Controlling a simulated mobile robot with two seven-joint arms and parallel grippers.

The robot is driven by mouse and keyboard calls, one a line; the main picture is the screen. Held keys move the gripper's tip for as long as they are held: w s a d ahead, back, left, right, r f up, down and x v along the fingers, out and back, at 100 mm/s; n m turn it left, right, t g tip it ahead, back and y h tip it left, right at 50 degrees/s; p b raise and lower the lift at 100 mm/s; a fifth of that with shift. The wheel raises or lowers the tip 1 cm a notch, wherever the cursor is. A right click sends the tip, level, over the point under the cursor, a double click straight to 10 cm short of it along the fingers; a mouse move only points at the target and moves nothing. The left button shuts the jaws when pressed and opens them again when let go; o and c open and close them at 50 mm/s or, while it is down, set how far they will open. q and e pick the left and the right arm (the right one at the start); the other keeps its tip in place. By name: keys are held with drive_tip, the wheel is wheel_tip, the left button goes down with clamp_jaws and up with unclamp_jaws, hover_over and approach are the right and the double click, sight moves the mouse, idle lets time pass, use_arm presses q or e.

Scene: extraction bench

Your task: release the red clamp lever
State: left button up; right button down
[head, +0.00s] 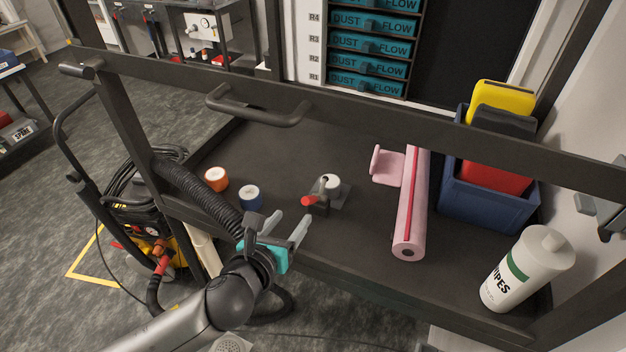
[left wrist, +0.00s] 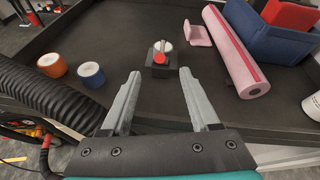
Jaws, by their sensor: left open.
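The clamp with the red lever (head: 309,201) stands on the dark bench. Its red tip faces my left gripper, and a white round part (head: 331,182) sits behind it. In the left wrist view the red lever (left wrist: 159,59) shows just beyond and between the fingertips. My left gripper (head: 288,225) is open and empty, in front of the clamp at the bench's front edge, apart from the lever. The clamp's lower part is partly hidden behind the red tip. My right gripper is not in view.
Orange (head: 215,179) and blue (head: 250,197) tape rolls lie left of the clamp. A pink roll (head: 412,210) lies to the right, beside a blue bin (head: 488,208) and a wipes bottle (head: 527,268). A frame bar with a handle (head: 258,112) crosses above the bench. A black hose (head: 195,190) runs at left.

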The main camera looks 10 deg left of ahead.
sight(313, 195)
use_arm(q)
drive_tip(key=x, duration=0.5)
drive_tip(key=b+x, duration=0.1)
drive_tip(key=x, duration=0.4)
drive_tip(key=f+x, duration=0.1)
drive_tip(key=x, duration=0.4)
drive_tip(key=shift+s+b, duration=0.2)
drive_tip(key=shift+b, duration=0.1)
clamp_jaws()
idle(1.2)
